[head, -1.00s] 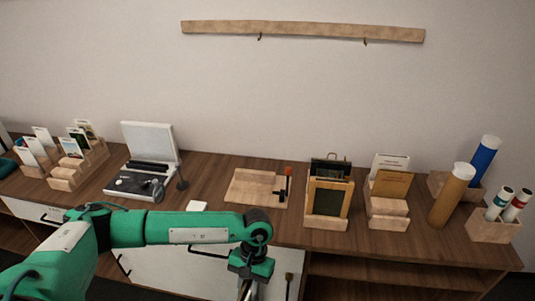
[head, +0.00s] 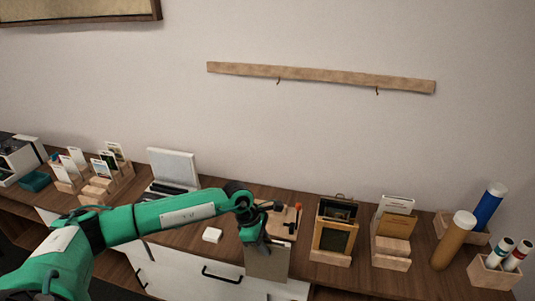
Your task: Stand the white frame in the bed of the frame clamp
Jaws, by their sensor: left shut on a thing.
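My left gripper (head: 259,246) is shut on the top edge of a flat panel, the white frame (head: 268,264). The frame hangs upright below the gripper, in front of the cabinet's front edge. It shows a grey-brown face; no white shows clearly. The frame clamp (head: 281,217) stands on the table behind it, with a light wooden bed and an orange-tipped lever at its right. My arm and gripper hide the left part of the clamp. The frame is apart from the clamp bed, nearer to me. My right gripper is not in view.
A wooden rack with dark frames (head: 334,238) stands right of the clamp. Beyond it are a card rack (head: 392,249) and several upright tubes. A wall rail (head: 320,77) hangs above.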

